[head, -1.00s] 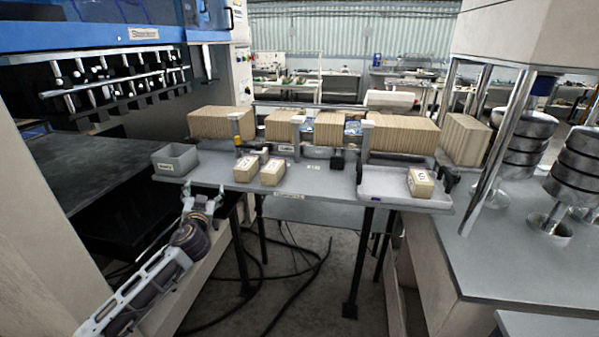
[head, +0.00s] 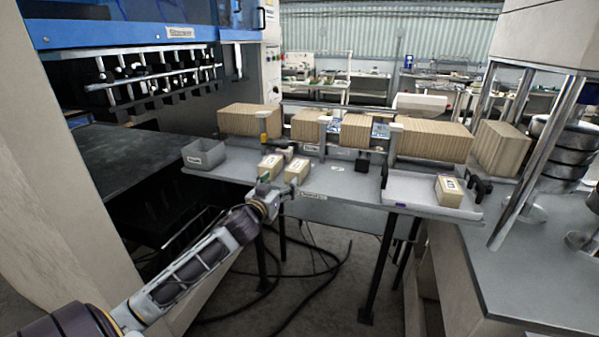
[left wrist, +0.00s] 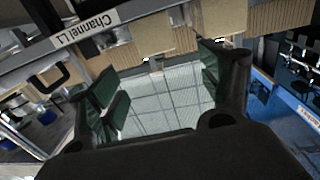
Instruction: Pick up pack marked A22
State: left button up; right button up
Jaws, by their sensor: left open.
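Two small tan packs with white labels, a left one (head: 270,166) and a right one (head: 297,171), stand near the front of the grey table (head: 340,190). A third labelled pack (head: 449,190) is in the tray at the right. I cannot read the labels well enough to tell which is A22. My left gripper (head: 277,188) is at the table's front edge, just in front of the two packs. In the left wrist view its dark green finger pads (left wrist: 158,88) are apart with nothing held between them. My right gripper is not in view.
A grey bin (head: 204,155) stands at the table's left end and a shallow light tray (head: 405,190) at its right. Rows of tan stacked material (head: 430,140) run along the back with upright posts. Cables lie on the floor below.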

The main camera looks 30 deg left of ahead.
pick_arm(q)
jog(key=shift+w, duration=0.15)
dwell(0.3)
jog(key=p, duration=0.2)
send_near(296, 165)
jog(key=shift+w+a+r, duration=0.1)
jog(key=shift+w+a, duration=0.1)
jog(key=shift+w, duration=0.95)
jog(key=shift+w+a+r, duration=0.1)
jog(key=shift+w+a, duration=0.1)
jog(key=shift+w, duration=0.9)
jog(key=shift+w+f, duration=0.1)
jog(key=shift+w, duration=0.15)
jog(key=shift+w+a+f+p, duration=0.1)
jog(key=shift+w+p, duration=0.1)
jog(key=shift+w, duration=0.5)
jog(key=shift+w+a+f+p, duration=0.1)
jog(key=shift+w+p, duration=0.05)
jog(key=shift+w, duration=0.5)
jog(key=shift+w+a, duration=0.15)
jog(key=shift+w, duration=0.9)
jog(key=shift+c, duration=0.2)
jog(key=c, duration=1.2)
